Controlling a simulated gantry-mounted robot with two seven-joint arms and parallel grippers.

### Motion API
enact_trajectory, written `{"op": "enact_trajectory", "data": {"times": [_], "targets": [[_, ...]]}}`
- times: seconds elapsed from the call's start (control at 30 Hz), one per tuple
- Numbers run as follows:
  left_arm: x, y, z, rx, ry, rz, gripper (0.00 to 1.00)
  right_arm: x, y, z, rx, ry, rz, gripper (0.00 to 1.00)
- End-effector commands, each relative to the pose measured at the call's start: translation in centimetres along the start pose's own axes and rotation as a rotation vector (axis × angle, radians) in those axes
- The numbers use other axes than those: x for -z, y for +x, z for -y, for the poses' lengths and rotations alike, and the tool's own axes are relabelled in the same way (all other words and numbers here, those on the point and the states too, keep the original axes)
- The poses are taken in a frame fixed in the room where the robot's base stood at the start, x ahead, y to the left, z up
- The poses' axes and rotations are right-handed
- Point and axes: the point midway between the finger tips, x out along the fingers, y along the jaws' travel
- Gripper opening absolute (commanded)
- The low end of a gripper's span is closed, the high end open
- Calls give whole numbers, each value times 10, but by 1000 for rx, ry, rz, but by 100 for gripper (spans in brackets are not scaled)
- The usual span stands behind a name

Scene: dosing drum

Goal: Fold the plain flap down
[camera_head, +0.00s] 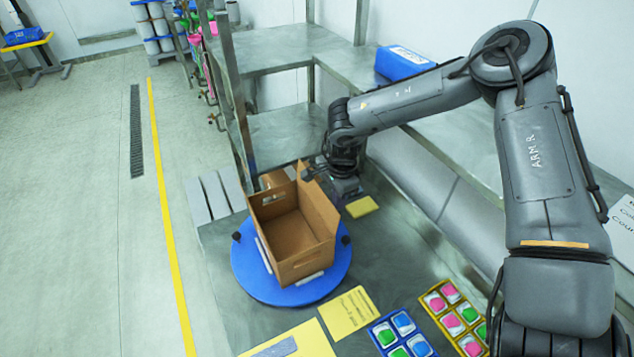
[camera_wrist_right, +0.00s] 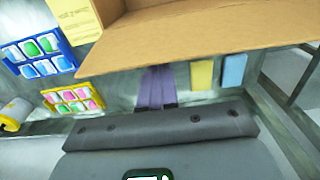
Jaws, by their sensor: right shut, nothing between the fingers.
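An open cardboard box (camera_head: 307,262) sits on a round blue turntable (camera_head: 252,279). A panel with a slot (camera_head: 268,203) stands at its back left. A plain cardboard panel (camera_head: 319,208) stands up along its right side. My right gripper (camera_head: 309,173) is shut and empty at the box's back corner, close to the top of the plain panel; contact cannot be told. In the right wrist view, plain cardboard (camera_wrist_right: 200,38) spans the top, and my shut fingers (camera_wrist_right: 157,86) reach up to its edge. My left gripper is not in view.
A yellow sheet (camera_head: 346,313), a blue tray (camera_head: 401,335) and a yellow tray (camera_head: 456,316) of coloured pieces lie in front. A yellow pad (camera_head: 362,207) lies right of the box. A metal post (camera_head: 232,95) rises behind.

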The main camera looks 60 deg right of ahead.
Motion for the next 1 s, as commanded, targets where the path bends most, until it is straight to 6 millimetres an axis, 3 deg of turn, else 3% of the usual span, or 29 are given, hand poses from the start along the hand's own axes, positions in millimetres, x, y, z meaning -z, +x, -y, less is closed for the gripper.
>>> {"op": "enact_trajectory", "data": {"times": [0.33,1.0], "targets": [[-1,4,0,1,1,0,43,-6,1,0,0,-2,0,0],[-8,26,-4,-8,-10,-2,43,-52,2,0,1,-2,-1,0]]}}
